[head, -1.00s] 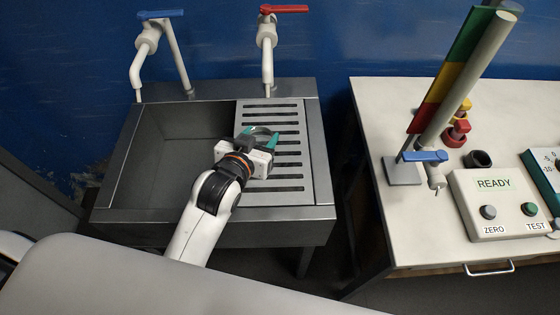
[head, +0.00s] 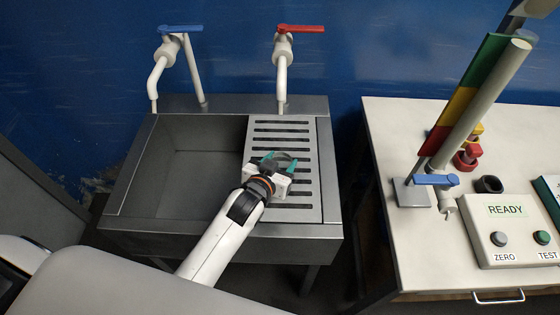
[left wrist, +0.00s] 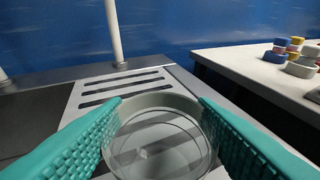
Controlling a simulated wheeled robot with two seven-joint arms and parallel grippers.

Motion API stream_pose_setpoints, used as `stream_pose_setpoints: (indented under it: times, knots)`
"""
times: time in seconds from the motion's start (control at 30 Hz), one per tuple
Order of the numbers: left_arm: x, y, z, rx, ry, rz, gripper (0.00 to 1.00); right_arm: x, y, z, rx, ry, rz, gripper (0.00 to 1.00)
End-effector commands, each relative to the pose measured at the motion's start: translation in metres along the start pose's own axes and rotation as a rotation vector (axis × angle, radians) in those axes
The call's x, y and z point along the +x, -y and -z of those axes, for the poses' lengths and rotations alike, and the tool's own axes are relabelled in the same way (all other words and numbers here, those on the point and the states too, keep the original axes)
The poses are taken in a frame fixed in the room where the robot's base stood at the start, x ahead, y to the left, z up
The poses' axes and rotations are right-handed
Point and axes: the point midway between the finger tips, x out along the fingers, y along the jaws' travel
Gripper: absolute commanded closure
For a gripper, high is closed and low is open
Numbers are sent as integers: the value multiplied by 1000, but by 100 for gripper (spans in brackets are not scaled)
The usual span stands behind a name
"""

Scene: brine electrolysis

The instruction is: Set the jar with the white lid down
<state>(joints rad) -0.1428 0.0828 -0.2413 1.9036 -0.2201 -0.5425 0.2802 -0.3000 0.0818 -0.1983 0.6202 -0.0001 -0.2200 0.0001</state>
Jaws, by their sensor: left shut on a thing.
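A clear glass jar (head: 285,156) is between the teal fingers of my left gripper (head: 279,162), over the slotted drainboard (head: 311,211) to the right of the sink basin. In the left wrist view the jar (left wrist: 158,142) shows as a round, see-through vessel, with the slots visible through it. The two fingers of the left gripper (left wrist: 160,104) press on its opposite sides. I see no white lid on it. I cannot tell whether its base touches the drainboard. My right gripper is not in view.
The sink basin (head: 180,185) lies left of the drainboard. Blue-handled (head: 180,29) and red-handled (head: 300,29) taps stand behind. Across a gap at right, a white table (head: 410,250) carries a READY box (head: 507,230) and a tall coloured column (head: 470,95). Much of the drainboard is free.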

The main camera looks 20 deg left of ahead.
Motion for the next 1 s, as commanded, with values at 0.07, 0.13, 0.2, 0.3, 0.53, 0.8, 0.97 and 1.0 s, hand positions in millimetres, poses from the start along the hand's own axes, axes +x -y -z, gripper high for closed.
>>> stream_pose_setpoints:
  times: [0.07,0.13,0.2,0.3,0.53,0.8,0.97,1.0]
  knots:
    - [0,0,-1,-1,2,0,80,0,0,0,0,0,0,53]
    - [0,0,-1,-1,2,0,80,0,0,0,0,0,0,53]
    - [0,0,-1,-1,2,0,80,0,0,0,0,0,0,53]
    - [1,0,2,-1,1,0,80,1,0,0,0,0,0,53]
    - [1,0,2,0,0,0,26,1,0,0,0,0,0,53]
    - [-1,0,-2,0,1,0,26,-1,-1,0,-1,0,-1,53]
    - [-23,0,2,-1,-1,0,26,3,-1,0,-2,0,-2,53]
    - [-31,0,2,-1,-1,0,26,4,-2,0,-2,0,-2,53]
